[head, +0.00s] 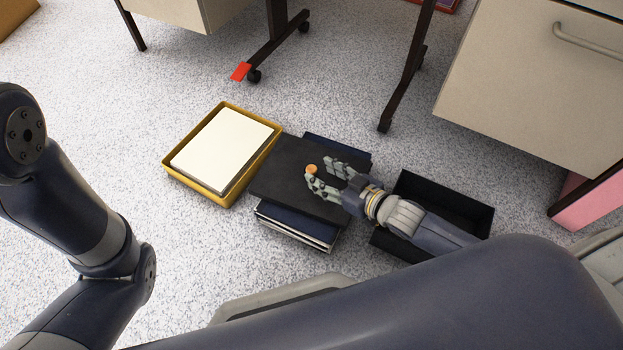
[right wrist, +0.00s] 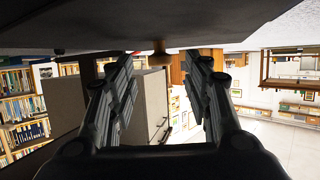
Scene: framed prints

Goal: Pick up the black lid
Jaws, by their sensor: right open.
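The black lid (head: 275,165) is a flat dark panel with a small round orange-brown knob (head: 312,169). It lies on top of a stack of dark blue framed prints or folders (head: 298,228) on the floor. My right gripper (head: 320,168) is open over the lid, with its fingertips close to the knob. In the right wrist view the knob (right wrist: 160,52) shows between the two open fingers, against the dark lid (right wrist: 75,28), with gaps on both sides. My left arm shows at the left, but its gripper is out of view.
An open black box (head: 475,212) stands right of the stack, partly behind my right arm. A yellow tray (head: 178,182) holding white sheets (head: 222,146) is on the left. Desk legs and a beige drawer unit (head: 535,85) stand beyond. Speckled floor is free at the front left.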

